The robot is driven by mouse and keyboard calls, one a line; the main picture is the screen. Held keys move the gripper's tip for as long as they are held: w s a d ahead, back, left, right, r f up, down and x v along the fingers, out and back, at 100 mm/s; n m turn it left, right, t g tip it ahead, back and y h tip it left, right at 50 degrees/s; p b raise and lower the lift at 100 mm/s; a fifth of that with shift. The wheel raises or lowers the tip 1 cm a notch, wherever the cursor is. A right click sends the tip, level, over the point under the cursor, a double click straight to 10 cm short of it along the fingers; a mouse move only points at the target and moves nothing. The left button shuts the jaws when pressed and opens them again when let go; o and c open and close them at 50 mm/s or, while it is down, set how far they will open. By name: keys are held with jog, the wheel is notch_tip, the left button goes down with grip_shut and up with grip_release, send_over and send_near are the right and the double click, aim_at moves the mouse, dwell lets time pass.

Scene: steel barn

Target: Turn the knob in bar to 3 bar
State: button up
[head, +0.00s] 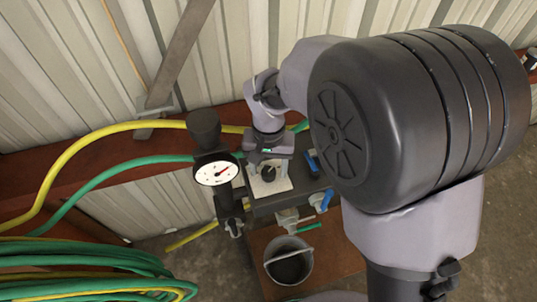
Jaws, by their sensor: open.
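A black knob (268,174) sits on a pale square plate (256,186) on top of a dark box-like unit. My gripper (268,161) points down at this knob from just behind and above it. Its jaws are open, and I cannot tell whether they touch the knob. The scale marks around the knob are too small to read. Left of it is a round white pressure gauge (217,174) with a red needle slanting to the upper right; its numbers are not legible. A black cylindrical cap (204,128) stands above the gauge.
Blue-handled valves (326,200) sit at the unit's right side. A metal bucket (290,262) is below in front. Yellow (75,150) and green (110,176) hoses run in from the left, with coiled hose (85,268) at lower left. A corrugated wall stands behind. My arm covers the right.

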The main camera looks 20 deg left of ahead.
aim_at(269, 172)
notch_tip(269, 172, up, 17)
jog(key=p, duration=0.5)
jog(key=shift+f+p, duration=0.15)
jog(key=shift+p, duration=0.2)
